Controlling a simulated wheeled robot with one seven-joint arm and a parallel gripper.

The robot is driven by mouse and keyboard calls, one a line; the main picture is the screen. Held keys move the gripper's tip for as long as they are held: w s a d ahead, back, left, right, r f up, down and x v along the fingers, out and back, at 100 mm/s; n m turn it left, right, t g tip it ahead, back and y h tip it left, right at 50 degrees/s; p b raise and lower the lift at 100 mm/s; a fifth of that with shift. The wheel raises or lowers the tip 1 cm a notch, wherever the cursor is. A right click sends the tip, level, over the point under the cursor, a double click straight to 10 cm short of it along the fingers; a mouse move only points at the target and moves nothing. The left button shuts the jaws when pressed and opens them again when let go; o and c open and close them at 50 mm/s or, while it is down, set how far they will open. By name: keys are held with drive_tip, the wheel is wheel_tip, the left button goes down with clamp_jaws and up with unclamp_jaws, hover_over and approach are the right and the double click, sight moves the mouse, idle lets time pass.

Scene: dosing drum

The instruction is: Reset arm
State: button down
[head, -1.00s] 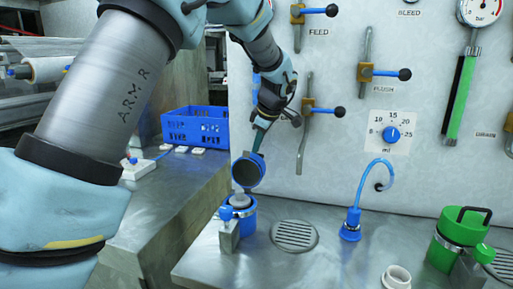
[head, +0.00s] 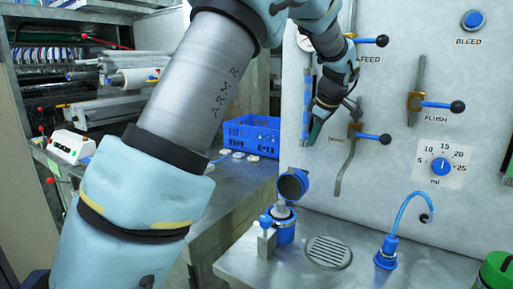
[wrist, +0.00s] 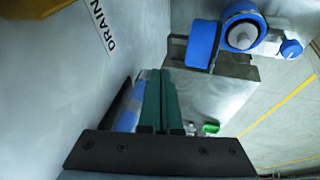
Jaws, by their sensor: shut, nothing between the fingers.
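My gripper (head: 314,138) is shut and empty, in front of the upright panel, above and a little right of the open blue lid (head: 293,184). A gap shows between its tips and the lid. In the wrist view its green fingers (wrist: 160,85) lie close together with nothing between them. The lid stands raised over a blue vessel (head: 285,232) on the steel bench. In the wrist view the lid (wrist: 203,45) and the vessel's round mouth (wrist: 243,33) are ahead, to the right of the fingers.
The panel carries blue-handled FEED, DRAIN and FLUSH valves; the DRAIN valve (head: 372,136) is close right of my gripper. A dial (head: 441,166), blue hose (head: 402,205) and round drain grate (head: 328,252) are farther right. A blue crate (head: 250,135) stands behind.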

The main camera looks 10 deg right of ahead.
drive_tip(key=a+f+m+g, duration=0.1)
drive_tip(key=a+f+m, duration=0.15)
drive_tip(key=a, duration=0.95)
drive_tip(key=s+a+f+m+g, duration=0.1)
drive_tip(key=s+a+f+m, duration=0.2)
drive_tip(key=s+a, duration=0.6)
drive_tip(key=s+a+f+m+g, duration=0.1)
drive_tip(key=s+a+f+m, duration=0.3)
drive_tip(key=a, duration=1.2)
drive_tip(key=s+f, duration=0.2)
drive_tip(key=s, duration=0.2)
drive_tip(key=shift+s+f+g+h, duration=0.35)
drive_tip(key=shift+s+g+h, duration=0.05)
